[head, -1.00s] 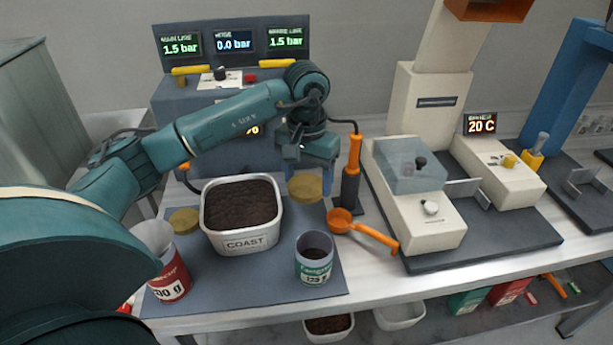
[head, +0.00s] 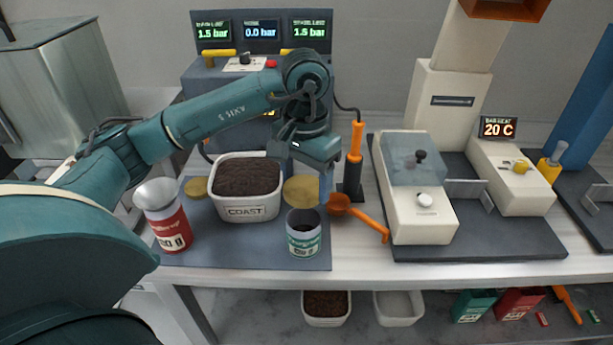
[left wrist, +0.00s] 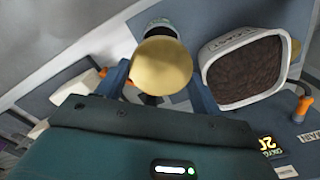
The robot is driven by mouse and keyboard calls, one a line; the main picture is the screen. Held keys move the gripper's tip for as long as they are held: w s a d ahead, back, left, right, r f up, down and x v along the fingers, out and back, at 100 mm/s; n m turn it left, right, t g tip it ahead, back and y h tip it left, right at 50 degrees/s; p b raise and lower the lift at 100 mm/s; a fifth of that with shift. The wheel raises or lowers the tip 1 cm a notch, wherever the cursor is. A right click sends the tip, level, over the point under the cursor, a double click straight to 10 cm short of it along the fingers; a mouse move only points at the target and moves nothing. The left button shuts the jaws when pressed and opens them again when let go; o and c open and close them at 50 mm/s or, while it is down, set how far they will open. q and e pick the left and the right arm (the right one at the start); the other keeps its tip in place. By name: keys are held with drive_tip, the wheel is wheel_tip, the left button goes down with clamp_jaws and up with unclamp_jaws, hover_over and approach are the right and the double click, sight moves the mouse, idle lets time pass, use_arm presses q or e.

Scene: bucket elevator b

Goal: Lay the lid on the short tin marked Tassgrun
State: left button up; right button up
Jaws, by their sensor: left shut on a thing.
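A gold round lid (head: 301,191) is held between the fingers of my left gripper (head: 305,184), which is shut on it. It also shows in the left wrist view (left wrist: 162,67). A short tin with a green label (head: 304,240) stands open at the front of the dark mat, with dark contents inside. Its label is too blurred to read surely. The lid is above and behind the tin in the head view, apart from it as far as I can tell. In the left wrist view the lid hides part of the tin (left wrist: 160,24). My right gripper is not in view.
A white tub marked COAST (head: 247,211), full of dark grounds, stands left of the tin. A red-labelled tin (head: 169,232) and another gold lid (head: 196,187) are farther left. An orange scoop (head: 365,223) lies to the right, near an orange-handled tool (head: 355,152).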

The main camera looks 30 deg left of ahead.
use_arm(q)
drive_tip(key=shift+f+b, duration=0.4)
drive_tip(key=shift+f, duration=0.4)
wheel_tip(320, 180, down, 2)
drive_tip(key=shift+f+b, duration=0.2)
drive_tip(key=shift+b, duration=0.4)
wheel_tip(320, 180, down, 2)
drive_tip(key=shift+f+b, duration=0.1)
drive_tip(key=shift+b, duration=0.9)
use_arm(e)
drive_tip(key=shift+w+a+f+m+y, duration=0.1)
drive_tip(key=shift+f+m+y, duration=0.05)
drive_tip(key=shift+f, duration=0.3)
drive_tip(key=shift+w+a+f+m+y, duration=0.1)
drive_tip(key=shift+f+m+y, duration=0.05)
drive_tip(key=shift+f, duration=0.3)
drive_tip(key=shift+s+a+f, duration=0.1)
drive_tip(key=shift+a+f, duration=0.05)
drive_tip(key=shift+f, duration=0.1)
use_arm(q)
drive_tip(key=shift+f+b, duration=0.1)
drive_tip(key=shift+b, duration=0.3)
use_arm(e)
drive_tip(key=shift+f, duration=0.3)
